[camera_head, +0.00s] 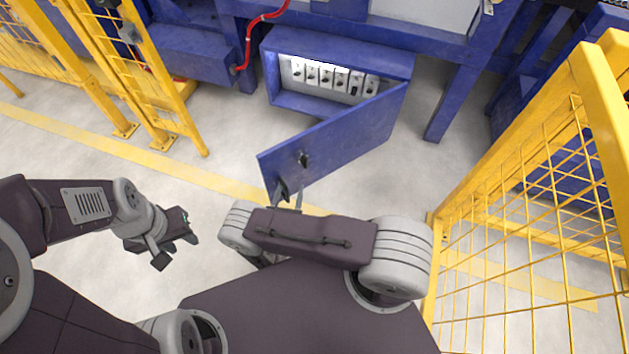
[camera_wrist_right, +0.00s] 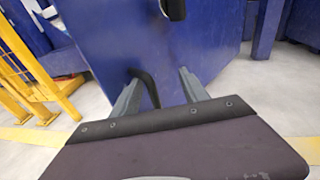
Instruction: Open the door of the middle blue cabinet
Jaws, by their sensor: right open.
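The middle blue cabinet (camera_head: 268,62) stands under the blue machine in the head view. Its blue door (camera_head: 345,135) is swung wide open on its right side, and a row of switches (camera_head: 325,75) shows inside. A black handle (camera_head: 304,159) sits near the door's free edge. My right gripper (camera_head: 288,190) is at that free edge, below the handle. In the right wrist view its two fingers (camera_wrist_right: 158,85) are spread apart in front of the blue door (camera_wrist_right: 120,45), with a dark curved piece between them. Contact cannot be told. My left gripper (camera_head: 175,245) is over the floor at left, its fingers apart.
Yellow mesh fences stand at the left (camera_head: 125,75) and at the right (camera_head: 530,190). A red hose (camera_head: 250,40) hangs left of the cabinet. A blue table leg (camera_head: 450,100) stands right of the door. The grey floor between left gripper and door is clear.

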